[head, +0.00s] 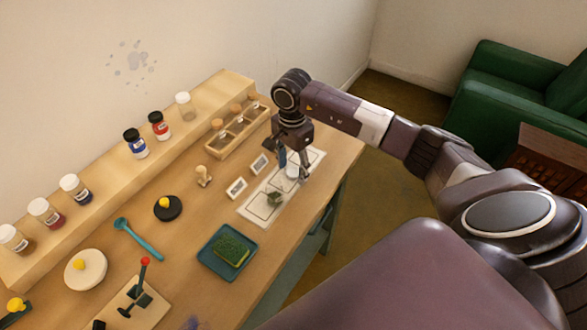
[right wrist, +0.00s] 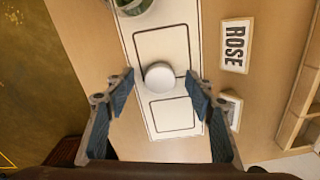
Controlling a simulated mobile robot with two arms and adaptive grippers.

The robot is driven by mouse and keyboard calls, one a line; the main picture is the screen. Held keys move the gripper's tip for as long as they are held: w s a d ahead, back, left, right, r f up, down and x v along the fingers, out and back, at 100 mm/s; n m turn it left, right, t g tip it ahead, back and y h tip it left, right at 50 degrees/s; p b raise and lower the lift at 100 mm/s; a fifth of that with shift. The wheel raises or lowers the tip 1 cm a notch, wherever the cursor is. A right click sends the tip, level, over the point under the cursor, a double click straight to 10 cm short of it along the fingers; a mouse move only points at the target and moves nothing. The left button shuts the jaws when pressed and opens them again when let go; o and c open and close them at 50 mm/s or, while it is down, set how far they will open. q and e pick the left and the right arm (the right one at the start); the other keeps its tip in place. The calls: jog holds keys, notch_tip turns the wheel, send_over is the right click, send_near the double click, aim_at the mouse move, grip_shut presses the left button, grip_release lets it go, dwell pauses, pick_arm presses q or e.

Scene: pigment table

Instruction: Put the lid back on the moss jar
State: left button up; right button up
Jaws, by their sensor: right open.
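The white round lid (right wrist: 159,76) lies on the white mat (right wrist: 168,50) with outlined squares. In the head view the lid (head: 291,171) sits under my right gripper (head: 294,173). My right gripper (right wrist: 160,80) is open, with its blue-padded fingers to either side of the lid in the right wrist view and a gap at each side. The small moss jar (head: 274,199) with green contents stands on the mat, closer to the front left. Only part of the jar (right wrist: 132,5) shows at the top edge of the right wrist view. My left gripper is not in view.
A blue tray with a green sponge (head: 231,250) stands near the jar. A ROSE card (right wrist: 236,45) lies beside the mat. A wooden compartment box (head: 238,130) stands behind, and several capped pigment jars line the raised shelf (head: 205,95).

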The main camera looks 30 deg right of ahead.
dwell(0.3)
jog(key=c, duration=0.8)
jog(key=shift+r, duration=0.1)
notch_tip(320, 180, up, 13)
jog(key=b, duration=0.4)
notch_tip(320, 180, up, 7)
send_over(292, 172)
jog(key=shift+s+p, duration=0.1)
jog(key=shift+p, duration=0.35)
